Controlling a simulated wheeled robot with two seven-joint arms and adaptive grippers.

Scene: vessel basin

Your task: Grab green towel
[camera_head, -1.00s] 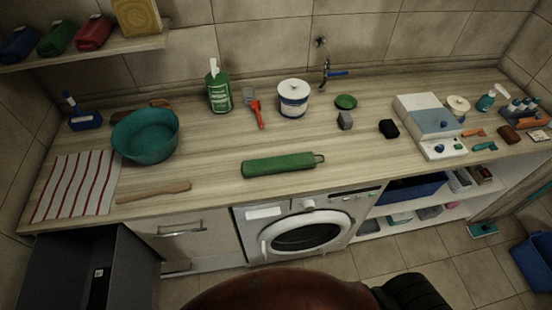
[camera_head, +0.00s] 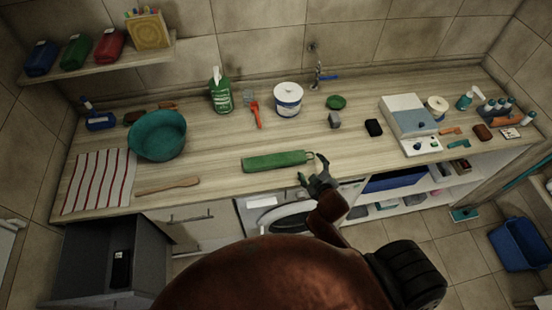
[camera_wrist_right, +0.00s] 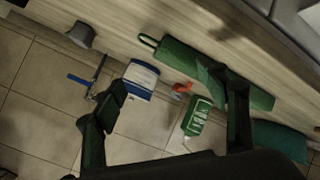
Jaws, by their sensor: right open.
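The green towel (camera_head: 277,161) is a rolled green bundle with a loop at its right end, lying on the wooden counter near the front edge. My right gripper (camera_head: 311,170) is just right of the loop end, near the counter's front edge, open and empty. In the right wrist view the towel (camera_wrist_right: 185,57) lies across the upper middle. One finger of the right gripper (camera_wrist_right: 172,88) overlaps the towel in that picture; the other is apart from it to the left. I cannot tell whether they touch. My left gripper is not in view.
Behind the towel stand a green bottle (camera_head: 220,95), a red-handled brush (camera_head: 255,114) and a white tub (camera_head: 288,99). A teal basin (camera_head: 158,143) and a wooden stick (camera_head: 168,185) are to the left. A washing machine (camera_head: 262,215) is below. The counter around the towel is clear.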

